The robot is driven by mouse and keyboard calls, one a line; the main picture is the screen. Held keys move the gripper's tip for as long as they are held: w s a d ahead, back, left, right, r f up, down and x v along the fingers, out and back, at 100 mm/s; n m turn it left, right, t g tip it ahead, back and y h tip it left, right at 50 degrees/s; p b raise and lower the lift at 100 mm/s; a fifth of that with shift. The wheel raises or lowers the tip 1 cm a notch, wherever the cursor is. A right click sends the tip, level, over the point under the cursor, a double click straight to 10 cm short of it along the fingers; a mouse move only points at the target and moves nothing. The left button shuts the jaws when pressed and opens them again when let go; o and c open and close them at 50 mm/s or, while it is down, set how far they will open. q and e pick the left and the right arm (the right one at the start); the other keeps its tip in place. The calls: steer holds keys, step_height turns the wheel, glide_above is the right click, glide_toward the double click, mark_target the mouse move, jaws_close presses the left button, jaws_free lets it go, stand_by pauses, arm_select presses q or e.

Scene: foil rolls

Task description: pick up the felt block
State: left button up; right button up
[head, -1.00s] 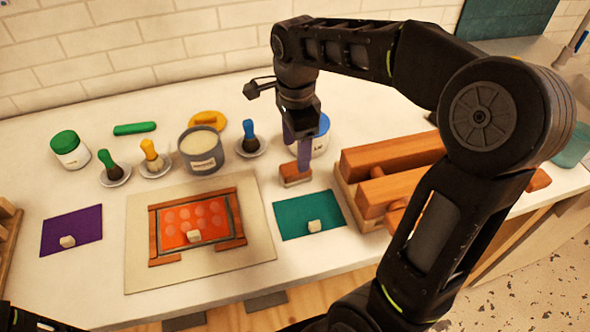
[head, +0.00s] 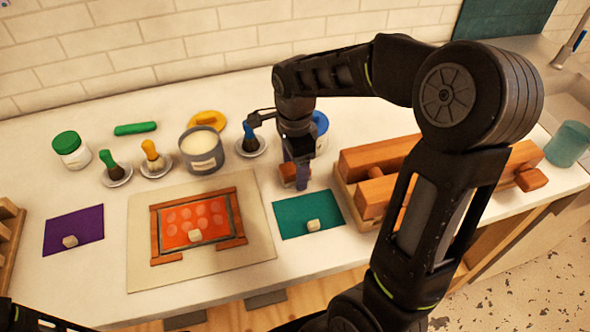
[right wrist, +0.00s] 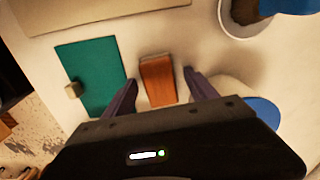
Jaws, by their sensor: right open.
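The felt block (head: 287,173), a small block with an orange-brown top, stands on the white counter just behind the teal sheet (head: 290,223). My right gripper (head: 297,184) is low over it and hides part of it in the head view. In the right wrist view the felt block (right wrist: 157,82) lies between the two open fingers (right wrist: 160,78), with a gap on each side. Whether the fingertips reach down beside it I cannot tell. Only a dark piece of my left arm shows at the lower left corner of the head view.
A wooden rack (head: 352,208) with thick wooden rollers stands right of the block. A grey tub (head: 202,166), a blue-handled tool on a saucer (head: 250,146) and a blue-lidded jar (head: 321,124) stand behind. A framed orange panel (head: 193,221) lies to the left.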

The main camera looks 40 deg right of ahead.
stand_by(0.5)
jaws_close()
stand_by(0.6)
